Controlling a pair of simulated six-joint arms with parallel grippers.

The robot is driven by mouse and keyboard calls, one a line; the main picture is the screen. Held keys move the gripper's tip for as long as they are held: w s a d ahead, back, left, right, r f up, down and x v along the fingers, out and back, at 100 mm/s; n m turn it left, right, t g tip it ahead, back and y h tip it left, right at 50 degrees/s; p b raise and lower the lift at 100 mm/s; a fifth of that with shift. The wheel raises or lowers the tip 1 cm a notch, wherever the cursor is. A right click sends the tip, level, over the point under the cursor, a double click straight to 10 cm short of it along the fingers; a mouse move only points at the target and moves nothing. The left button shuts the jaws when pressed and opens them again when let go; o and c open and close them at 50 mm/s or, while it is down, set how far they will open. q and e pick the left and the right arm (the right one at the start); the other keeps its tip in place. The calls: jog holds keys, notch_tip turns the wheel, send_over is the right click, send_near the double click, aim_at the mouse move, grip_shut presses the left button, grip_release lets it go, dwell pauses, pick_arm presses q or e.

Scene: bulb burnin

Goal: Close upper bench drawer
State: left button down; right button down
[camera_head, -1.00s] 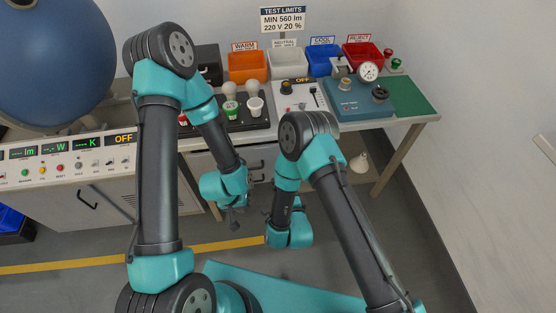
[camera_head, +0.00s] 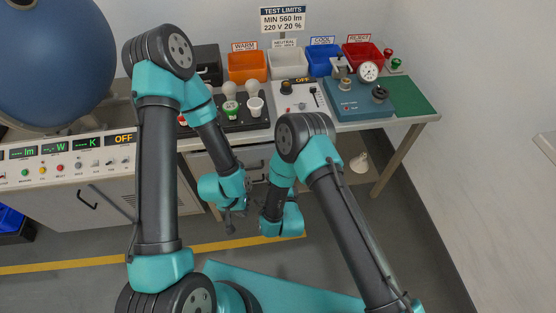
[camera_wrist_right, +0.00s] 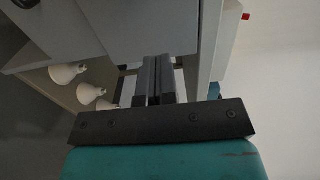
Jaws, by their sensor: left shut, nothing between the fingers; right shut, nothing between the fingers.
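The bench's grey drawer fronts (camera_head: 258,156) are under the worktop, partly hidden by my arms. How far the upper drawer stands out is not clear in the head view. In the right wrist view a grey panel (camera_wrist_right: 145,25) lies just beyond my right gripper (camera_wrist_right: 158,62). Its fingers are together and empty, close to the panel; contact cannot be told. In the head view the right wrist is low in front of the bench and its fingers are hidden. My left gripper (camera_head: 231,224) is shut and empty, pointing down beside the right wrist.
Several white bulbs (camera_wrist_right: 90,93) sit at the left in the right wrist view. The worktop holds an orange bin (camera_head: 248,66), a blue test fixture (camera_head: 360,100) and a bulb tray (camera_head: 240,115). A large blue sphere (camera_head: 50,65) stands at left.

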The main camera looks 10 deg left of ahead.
jog(key=x, duration=0.9)
